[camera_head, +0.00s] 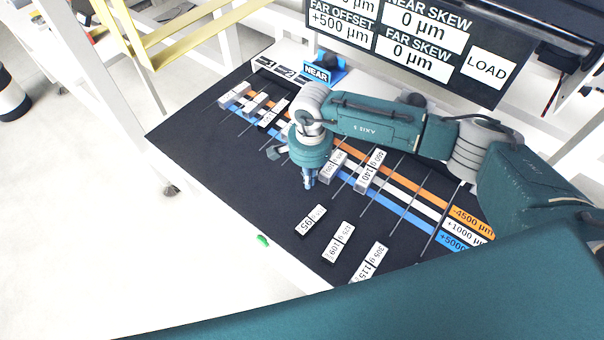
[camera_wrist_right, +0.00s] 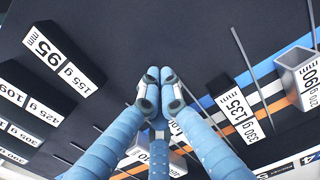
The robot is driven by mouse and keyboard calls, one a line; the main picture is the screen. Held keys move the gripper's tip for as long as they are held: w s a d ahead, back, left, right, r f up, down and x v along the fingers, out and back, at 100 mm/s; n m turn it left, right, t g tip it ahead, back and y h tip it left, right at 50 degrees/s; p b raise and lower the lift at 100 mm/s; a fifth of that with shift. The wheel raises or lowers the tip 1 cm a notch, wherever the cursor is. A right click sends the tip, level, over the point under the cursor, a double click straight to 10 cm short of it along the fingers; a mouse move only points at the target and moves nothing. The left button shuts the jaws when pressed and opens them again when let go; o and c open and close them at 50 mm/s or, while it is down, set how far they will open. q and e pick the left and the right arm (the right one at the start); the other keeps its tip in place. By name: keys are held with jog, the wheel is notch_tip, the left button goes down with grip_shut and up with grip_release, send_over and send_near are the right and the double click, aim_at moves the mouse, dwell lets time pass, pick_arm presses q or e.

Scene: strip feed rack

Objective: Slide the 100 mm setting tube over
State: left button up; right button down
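My right gripper (camera_head: 309,183) hangs over the dark rack board (camera_head: 195,135), beside the coloured strips. In the right wrist view its blue fingers (camera_wrist_right: 159,76) are drawn together at the tips, with nothing visible between them. A white block (camera_wrist_right: 150,150) shows partly behind the fingers; its label is hidden. No label that I can read says 100 mm. A tube marked 135 mm (camera_wrist_right: 237,112) stands on the strips right of the fingers, with another open-ended tube (camera_wrist_right: 300,75) beyond it. My left gripper is not in view.
Blocks marked 95 (camera_head: 311,220), 109 (camera_head: 338,242) and 115 (camera_head: 370,262) lie on the board's near side. Thin rods (camera_head: 405,216) cross the orange, white and blue strips. A blue NEAR block (camera_head: 318,72) and a sign panel (camera_head: 440,58) stand behind. A small green object (camera_head: 262,240) lies by the front edge.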

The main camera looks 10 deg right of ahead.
aim_at(326, 166)
jog(key=shift+w+d+r, duration=0.1)
jog(key=shift+d, duration=0.25)
jog(key=shift+w+d, duration=0.1)
jog(key=shift+d, duration=0.1)
jog(key=shift+w+d+f+b, duration=0.15)
jog(key=shift+f+b, duration=0.1)
jog(key=shift+b, duration=0.05)
jog(key=d+b, duration=0.1)
jog(key=w+d+b, duration=0.2)
jog(key=b, duration=0.1)
jog(key=shift+d+f, duration=0.15)
jog(key=shift+d, duration=0.25)
jog(key=shift+w+d, duration=0.1)
jog(key=shift+d, duration=0.1)
jog(key=shift+r, duration=0.3)
